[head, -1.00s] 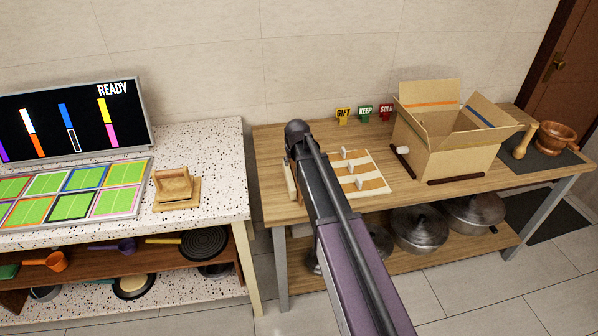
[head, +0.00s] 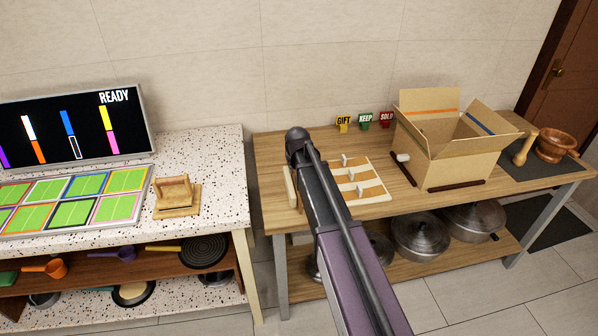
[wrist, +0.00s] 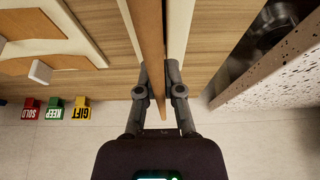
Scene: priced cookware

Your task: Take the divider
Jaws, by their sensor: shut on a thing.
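My gripper (wrist: 161,88) is shut on a thin upright brown wooden board (wrist: 151,35), which looks like the divider, in the wrist view. Its fingers stand on either side of the board's near end. Pale strips run along both sides of the board. In the head view, my arm hides the gripper. A pale upright board edge (head: 290,187) shows just left of my arm at the wooden table's left end; I cannot tell whether it is part of the held piece.
The wooden table (head: 275,150) also carries a panel with tan strips and white knobs (head: 373,188), an open cardboard box (head: 460,165), a mortar (head: 556,143) and small GIFT, KEEP and SOLD signs (head: 365,119). The speckled counter (head: 215,155) at left holds a screen (head: 75,120) and a wooden press (head: 175,192).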

